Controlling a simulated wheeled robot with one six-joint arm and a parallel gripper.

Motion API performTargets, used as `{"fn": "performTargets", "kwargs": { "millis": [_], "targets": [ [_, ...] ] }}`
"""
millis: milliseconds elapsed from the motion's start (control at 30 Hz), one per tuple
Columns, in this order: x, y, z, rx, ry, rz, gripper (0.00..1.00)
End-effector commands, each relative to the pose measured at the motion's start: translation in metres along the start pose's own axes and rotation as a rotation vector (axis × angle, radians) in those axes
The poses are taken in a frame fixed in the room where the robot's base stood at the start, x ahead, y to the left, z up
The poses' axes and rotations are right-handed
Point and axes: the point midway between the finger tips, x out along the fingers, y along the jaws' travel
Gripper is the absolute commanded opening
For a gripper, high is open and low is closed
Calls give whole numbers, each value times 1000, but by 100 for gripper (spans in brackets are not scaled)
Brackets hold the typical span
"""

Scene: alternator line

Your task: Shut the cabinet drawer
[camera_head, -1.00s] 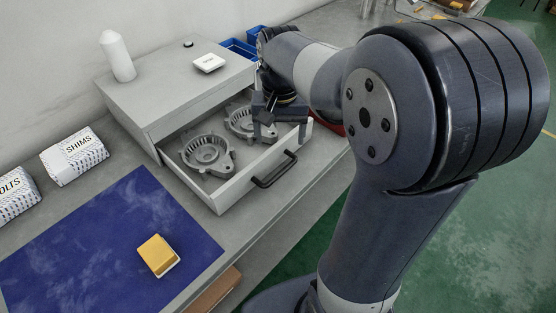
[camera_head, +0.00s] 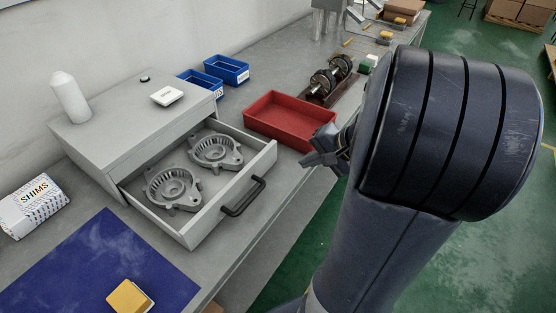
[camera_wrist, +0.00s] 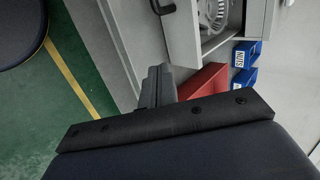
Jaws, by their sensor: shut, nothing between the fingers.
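The grey cabinet (camera_head: 140,122) stands on the bench with its drawer (camera_head: 228,190) pulled open toward the bench's front edge. Two round metal housings (camera_head: 172,188) lie inside the drawer. A black bar handle (camera_head: 243,196) is on the drawer front; it also shows at the top of the wrist view (camera_wrist: 162,7). My gripper (camera_head: 304,162) is shut and empty, to the right of the drawer front and apart from it, near the red tray. In the wrist view its fingers (camera_wrist: 157,72) are together, beside the red tray.
A red tray (camera_head: 262,132) stands right of the drawer, with blue bins (camera_head: 228,68) behind. A white bottle (camera_head: 70,97) and a white box (camera_head: 167,95) are on the cabinet. A blue mat (camera_head: 95,262) with a yellow block (camera_head: 130,296) lies at front left.

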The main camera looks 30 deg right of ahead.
Motion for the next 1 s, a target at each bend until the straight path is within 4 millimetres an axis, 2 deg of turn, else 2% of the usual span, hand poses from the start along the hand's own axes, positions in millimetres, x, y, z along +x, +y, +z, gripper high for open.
{"fn": "performTargets", "kwargs": {
  "millis": [133,267,467,800,1000],
  "targets": [
    [-11,10,-11,44,67,-53,0],
    [-8,10,-13,52,79,-65,0],
    [21,8,-14,51,72,-63,0],
    [92,4,-19,51,73,-60,0],
    [106,-18,-22,49,76,-61,0]
  ]
}}
